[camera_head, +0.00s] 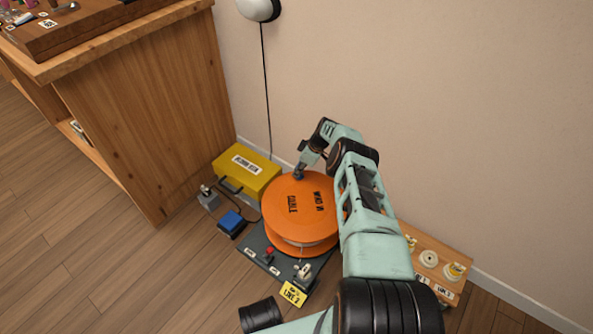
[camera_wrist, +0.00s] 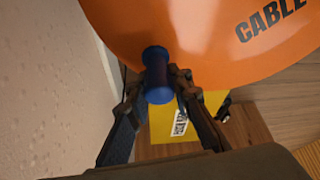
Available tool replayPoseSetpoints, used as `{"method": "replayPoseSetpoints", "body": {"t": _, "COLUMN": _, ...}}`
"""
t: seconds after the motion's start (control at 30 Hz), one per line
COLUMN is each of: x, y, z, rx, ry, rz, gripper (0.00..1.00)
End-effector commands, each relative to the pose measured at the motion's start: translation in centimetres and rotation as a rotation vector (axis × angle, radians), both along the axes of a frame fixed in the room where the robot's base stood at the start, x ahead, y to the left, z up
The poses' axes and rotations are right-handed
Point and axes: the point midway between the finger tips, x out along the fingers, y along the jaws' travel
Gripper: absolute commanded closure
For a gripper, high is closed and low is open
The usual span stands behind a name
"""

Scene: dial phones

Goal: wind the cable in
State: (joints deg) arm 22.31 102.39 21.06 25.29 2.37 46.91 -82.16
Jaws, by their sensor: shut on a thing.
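An orange cable reel (camera_head: 297,210) lies flat on a dark base board (camera_head: 262,258) on the floor, its top marked "CABLE" and "WIND IN". The reel's orange disc also fills the top of the wrist view (camera_wrist: 220,35). A blue crank knob (camera_wrist: 157,78) stands at the disc's edge, at the far side of the reel in the head view. My gripper (camera_head: 299,174) is at this knob; in the wrist view its two black fingers (camera_wrist: 158,95) are shut around it. A little pale cable or drum shows under the top disc in the head view. My arm hides the reel's right side.
A yellow case (camera_head: 247,170) stands behind the reel, near the wall. A blue box (camera_head: 231,222) and a grey switch box (camera_head: 208,200) sit to the left. A yellow "LINE 2" tag (camera_head: 293,293) is at the board's front. A wooden shelf (camera_head: 438,265) stands right.

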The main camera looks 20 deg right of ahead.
Motion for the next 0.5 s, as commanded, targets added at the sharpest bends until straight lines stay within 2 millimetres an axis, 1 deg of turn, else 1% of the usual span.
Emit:
{"method": "replayPoseSetpoints", "body": {"t": 0.03, "x": -0.87, "y": 0.48, "z": -0.47, "rx": 0.011, "ry": 0.024, "rz": 0.009, "gripper": 1.00}}
{"method": "replayPoseSetpoints", "body": {"t": 0.37, "x": -0.95, "y": 0.42, "z": -0.54, "rx": 0.009, "ry": 0.025, "rz": 0.010, "gripper": 1.00}}
{"method": "replayPoseSetpoints", "body": {"t": 0.4, "x": -0.97, "y": 0.42, "z": -0.55, "rx": 0.009, "ry": 0.025, "rz": 0.011, "gripper": 0.77}}
{"method": "replayPoseSetpoints", "body": {"t": 0.5, "x": -0.92, "y": 0.37, "z": -0.53, "rx": 0.008, "ry": 0.024, "rz": 0.010, "gripper": 0.66}}
